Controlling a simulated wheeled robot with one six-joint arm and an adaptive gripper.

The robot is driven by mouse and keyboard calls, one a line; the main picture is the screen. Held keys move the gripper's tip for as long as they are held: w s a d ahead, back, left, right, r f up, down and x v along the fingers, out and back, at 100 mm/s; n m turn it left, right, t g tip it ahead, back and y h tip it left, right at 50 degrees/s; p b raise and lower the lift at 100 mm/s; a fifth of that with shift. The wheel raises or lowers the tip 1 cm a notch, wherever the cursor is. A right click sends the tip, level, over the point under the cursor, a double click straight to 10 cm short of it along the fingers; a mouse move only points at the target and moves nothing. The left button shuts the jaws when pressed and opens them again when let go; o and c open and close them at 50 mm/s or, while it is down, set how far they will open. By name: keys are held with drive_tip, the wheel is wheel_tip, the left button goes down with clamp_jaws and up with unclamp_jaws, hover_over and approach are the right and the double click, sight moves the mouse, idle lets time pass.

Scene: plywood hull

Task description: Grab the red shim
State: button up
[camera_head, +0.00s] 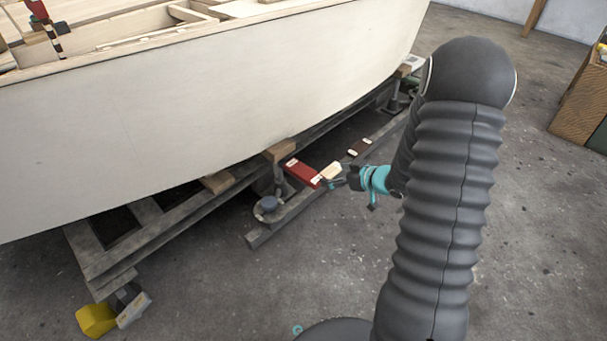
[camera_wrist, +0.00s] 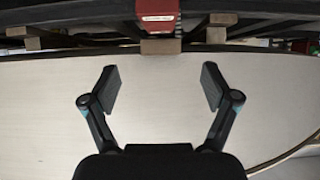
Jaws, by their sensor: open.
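The red shim (camera_head: 302,173) is a flat red block with a pale label at its far left end. In the head view it lies below the hull's edge, by a wooden block, with a pale wooden piece (camera_head: 330,171) beside its near end. In the wrist view the red shim (camera_wrist: 157,18) is at the top centre, partly cut off by the frame edge, above a wooden block. My gripper (camera_head: 338,183) is close to the shim's near end in the head view. In the wrist view my gripper (camera_wrist: 158,85) has its fingers spread with nothing between them; the shim lies beyond the fingertips.
The pale plywood hull (camera_head: 200,110) rests over a grey cradle (camera_head: 160,235) with wooden blocks. A jack stand (camera_head: 268,205) is just left of the shim. A dark piece with pale ends (camera_head: 360,147) lies behind. A yellow object (camera_head: 96,319) is at lower left.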

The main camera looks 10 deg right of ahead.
drive_tip(key=b, duration=0.1)
approach(304, 171)
drive_tip(key=x, duration=0.3)
drive_tip(key=shift+a, duration=0.25)
drive_tip(key=shift+b+x, duration=0.6)
drive_tip(key=shift+x, duration=2.2)
drive_tip(key=shift+w+d+f, duration=0.1)
drive_tip(key=shift+d, duration=0.1)
drive_tip(key=shift+c, duration=0.2)
drive_tip(key=c, duration=1.2)
